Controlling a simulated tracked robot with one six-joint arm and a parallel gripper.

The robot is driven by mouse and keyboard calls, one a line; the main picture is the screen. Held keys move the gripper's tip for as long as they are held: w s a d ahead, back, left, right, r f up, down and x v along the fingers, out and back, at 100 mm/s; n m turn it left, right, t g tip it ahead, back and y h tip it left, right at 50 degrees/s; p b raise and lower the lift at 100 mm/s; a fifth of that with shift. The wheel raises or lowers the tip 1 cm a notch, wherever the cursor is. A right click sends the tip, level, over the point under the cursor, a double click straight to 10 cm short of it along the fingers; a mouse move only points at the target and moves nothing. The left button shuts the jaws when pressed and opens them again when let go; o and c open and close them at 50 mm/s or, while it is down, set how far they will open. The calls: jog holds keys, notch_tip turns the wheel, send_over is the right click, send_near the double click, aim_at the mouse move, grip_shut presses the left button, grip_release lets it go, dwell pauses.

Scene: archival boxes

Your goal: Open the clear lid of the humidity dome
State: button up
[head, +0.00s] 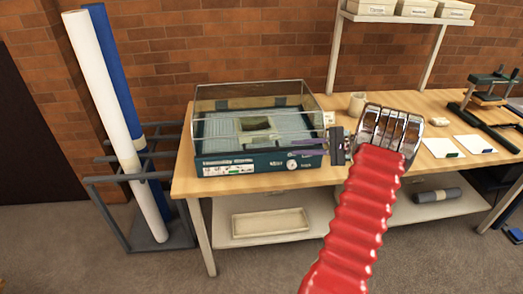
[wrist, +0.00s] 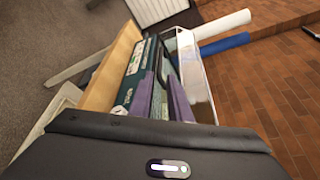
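The humidity dome has a dark teal base (head: 233,166) with labels and a round dial on its front, at the left end of the table. Its clear lid (head: 262,123) sits down on the base, and trays show through it. My gripper (head: 300,147) is at the dome's front right corner, its purple fingers pointing left at the dome. In the wrist view the fingers (wrist: 162,82) are apart, with part of the dome behind the gap. I cannot tell whether they touch the lid. The base's labelled side (wrist: 133,75) also shows there.
A wooden table (head: 405,160) carries a beige cup (head: 357,103), white cards (head: 440,148) and a dark press (head: 490,100) on the right. A shelf with boxes (head: 415,12) stands behind. A rack with white and blue rolls (head: 112,120) is left of the table.

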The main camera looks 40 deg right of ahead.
aim_at(268, 149)
jog(key=x, duration=1.4)
jog(key=shift+d, duration=0.1)
jog(key=shift+c, duration=0.4)
grip_shut()
